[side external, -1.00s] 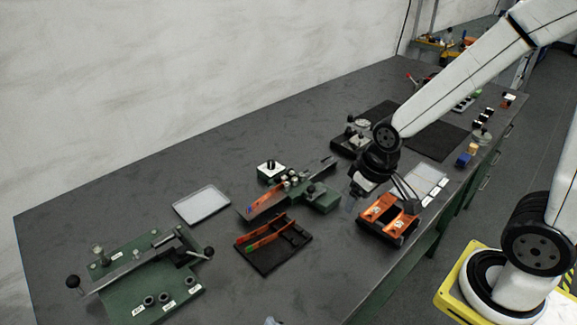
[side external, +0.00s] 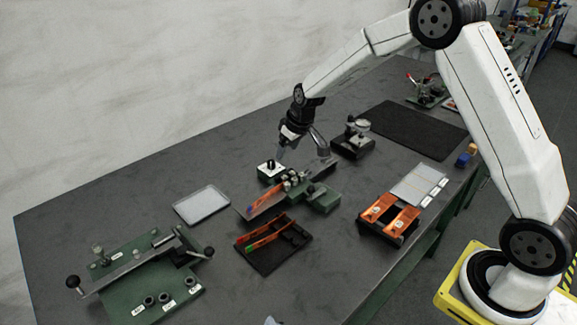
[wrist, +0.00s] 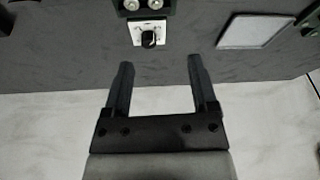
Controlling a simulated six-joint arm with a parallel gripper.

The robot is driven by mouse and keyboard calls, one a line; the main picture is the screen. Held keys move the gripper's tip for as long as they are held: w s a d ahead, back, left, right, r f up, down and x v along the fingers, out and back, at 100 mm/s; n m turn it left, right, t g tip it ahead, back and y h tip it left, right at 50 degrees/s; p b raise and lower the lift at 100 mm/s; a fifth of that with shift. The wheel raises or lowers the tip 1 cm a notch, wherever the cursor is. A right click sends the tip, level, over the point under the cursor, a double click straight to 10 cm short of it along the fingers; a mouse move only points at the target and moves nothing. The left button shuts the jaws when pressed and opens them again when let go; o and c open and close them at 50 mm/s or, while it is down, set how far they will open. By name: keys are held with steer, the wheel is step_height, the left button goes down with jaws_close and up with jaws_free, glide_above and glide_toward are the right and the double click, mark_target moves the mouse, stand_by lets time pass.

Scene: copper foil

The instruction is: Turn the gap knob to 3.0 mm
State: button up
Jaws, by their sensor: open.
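The gap knob (wrist: 148,39) is a black knob on a square white dial plate (wrist: 136,31). In the side external view the knob (side external: 270,163) sits on top of a small green block at the back of the green fixture (side external: 322,197). The dial marks are too small to read. My gripper (wrist: 155,66) is open and empty, with its two dark fingers apart. In the wrist view the knob lies beyond the fingertips, between their lines. In the side external view my gripper (side external: 282,152) is above and just right of the knob, apart from it as far as I can see.
Orange strips lie on the fixture and in a black tray (side external: 266,262) in front. A pale flat plate (side external: 203,204) lies to the left. A green lever fixture (side external: 150,285) is at the front left. An orange-topped holder (side external: 389,216) stands to the right. The wall is close behind.

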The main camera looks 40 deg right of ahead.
glide_toward(271, 161)
steer(key=f, duration=0.2)
steer(key=shift+r, duration=0.2)
steer(key=shift+w+f, duration=0.1)
steer(key=shift+x, duration=3.75)
steer(key=shift+w+a, duration=0.1)
steer(key=shift+w, duration=0.05)
jaws_close()
